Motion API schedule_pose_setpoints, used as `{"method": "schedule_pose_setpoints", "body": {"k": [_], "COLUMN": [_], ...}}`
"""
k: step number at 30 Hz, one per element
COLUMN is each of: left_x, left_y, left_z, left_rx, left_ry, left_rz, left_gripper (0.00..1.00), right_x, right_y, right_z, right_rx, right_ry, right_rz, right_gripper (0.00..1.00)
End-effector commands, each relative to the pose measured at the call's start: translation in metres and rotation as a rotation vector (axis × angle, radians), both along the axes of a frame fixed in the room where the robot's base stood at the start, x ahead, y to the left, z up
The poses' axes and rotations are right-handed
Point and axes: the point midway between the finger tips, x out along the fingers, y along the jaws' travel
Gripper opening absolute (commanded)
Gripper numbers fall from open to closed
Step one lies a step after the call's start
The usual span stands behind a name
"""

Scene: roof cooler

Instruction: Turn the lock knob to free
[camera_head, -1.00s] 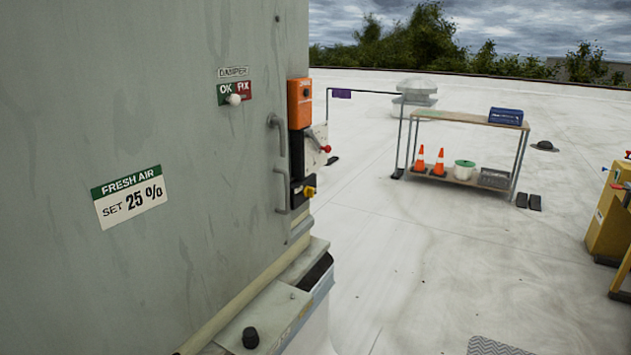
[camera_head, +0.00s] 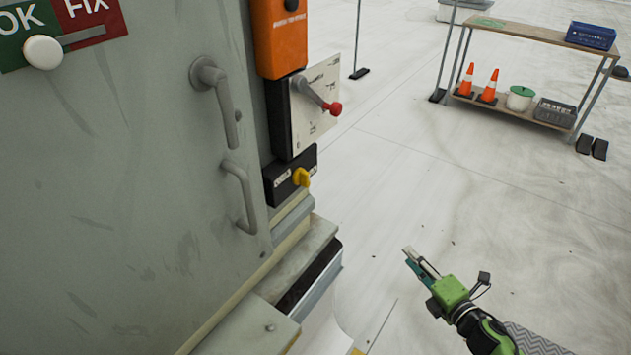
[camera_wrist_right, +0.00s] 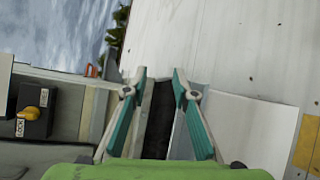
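The yellow lock knob (camera_head: 301,177) sits on a black box (camera_head: 284,179) at the corner of the grey cabinet. Pale lettering on the box is too small to read in the head view. In the right wrist view the knob (camera_wrist_right: 31,113) is at the far left, with the word LOCK beside it. My right gripper (camera_head: 409,257) is to the right of the knob and lower in the head view, apart from it. Its two fingers (camera_wrist_right: 159,74) are spread with nothing between them. My left gripper is not in view.
Above the knob are a red-tipped lever (camera_head: 318,96) on a pale plate and an orange box (camera_head: 280,38). Grey handles (camera_head: 240,195) stick out from the cabinet door to the left. A ledge (camera_head: 300,262) juts out below. The roof floor on the right is open up to a shelf (camera_head: 515,29).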

Motion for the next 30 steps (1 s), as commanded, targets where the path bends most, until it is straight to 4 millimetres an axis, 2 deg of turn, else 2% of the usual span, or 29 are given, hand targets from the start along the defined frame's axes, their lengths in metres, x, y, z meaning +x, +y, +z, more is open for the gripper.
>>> {"method": "schedule_pose_setpoints", "body": {"k": [1, 3, 6, 9, 13, 17, 20, 30], "left_x": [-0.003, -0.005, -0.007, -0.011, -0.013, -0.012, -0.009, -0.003], "left_y": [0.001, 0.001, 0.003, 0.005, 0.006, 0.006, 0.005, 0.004], "left_z": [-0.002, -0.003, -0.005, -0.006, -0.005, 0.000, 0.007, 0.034], "left_rx": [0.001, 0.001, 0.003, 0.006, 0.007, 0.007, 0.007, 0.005], "left_ry": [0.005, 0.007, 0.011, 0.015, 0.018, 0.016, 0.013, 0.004], "left_rz": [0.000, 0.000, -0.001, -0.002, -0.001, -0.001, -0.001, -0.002], "left_gripper": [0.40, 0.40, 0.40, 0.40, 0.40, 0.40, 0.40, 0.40], "right_x": [0.009, 0.006, -0.014, -0.037, -0.054, -0.054, -0.045, -0.002], "right_y": [0.021, 0.053, 0.092, 0.120, 0.137, 0.147, 0.158, 0.217], "right_z": [0.058, 0.124, 0.188, 0.225, 0.245, 0.252, 0.254, 0.254], "right_rx": [-0.145, -0.350, -0.600, -0.781, -0.906, -0.937, -0.934, -0.929], "right_ry": [-0.156, -0.362, -0.608, -0.786, -0.908, -0.940, -0.940, -0.936], "right_rz": [0.124, 0.276, 0.441, 0.549, 0.616, 0.630, 0.627, 0.625], "right_gripper": [0.26, 0.26, 0.26, 0.26, 0.26, 0.26, 0.26, 0.26]}}
